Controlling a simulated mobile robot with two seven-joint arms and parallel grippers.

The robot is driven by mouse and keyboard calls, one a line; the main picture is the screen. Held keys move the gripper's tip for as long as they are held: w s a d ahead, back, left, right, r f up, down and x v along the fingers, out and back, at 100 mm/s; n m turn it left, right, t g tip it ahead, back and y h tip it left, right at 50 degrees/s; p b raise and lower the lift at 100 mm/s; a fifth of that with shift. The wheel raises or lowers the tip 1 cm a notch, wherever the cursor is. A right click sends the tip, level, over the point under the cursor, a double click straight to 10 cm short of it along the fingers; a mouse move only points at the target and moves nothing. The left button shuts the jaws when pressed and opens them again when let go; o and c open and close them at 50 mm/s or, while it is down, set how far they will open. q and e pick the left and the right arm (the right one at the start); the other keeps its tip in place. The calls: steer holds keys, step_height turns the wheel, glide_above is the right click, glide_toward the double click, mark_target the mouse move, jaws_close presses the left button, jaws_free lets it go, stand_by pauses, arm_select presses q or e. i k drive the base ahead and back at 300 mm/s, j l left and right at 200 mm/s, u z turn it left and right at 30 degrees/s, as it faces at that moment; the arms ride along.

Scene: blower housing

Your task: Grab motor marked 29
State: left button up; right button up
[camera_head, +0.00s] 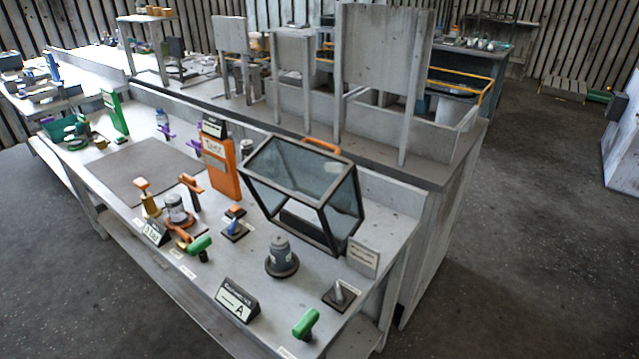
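A grey, dome-shaped motor-like part (281,258) with a dark round base stands upright near the front of the workbench. A second grey cylindrical part (176,209), also motor-like, sits in an orange-brown round fixture further left. No number 29 is legible on either, so I cannot tell which is marked so. Neither of my grippers shows in the head view.
A glass-sided case with an orange handle (321,145) is tilted behind the front motor-like part.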

mark_target(281, 260)
steer(key=k+u, duration=0.45)
steer(key=u, duration=0.2)
steer(key=i+l+u, duration=0.1)
steer(key=u, duration=1.05)
steer(key=l, duration=1.2)
steer(key=k+l, duration=0.15)
steer(key=l, duration=2.2)
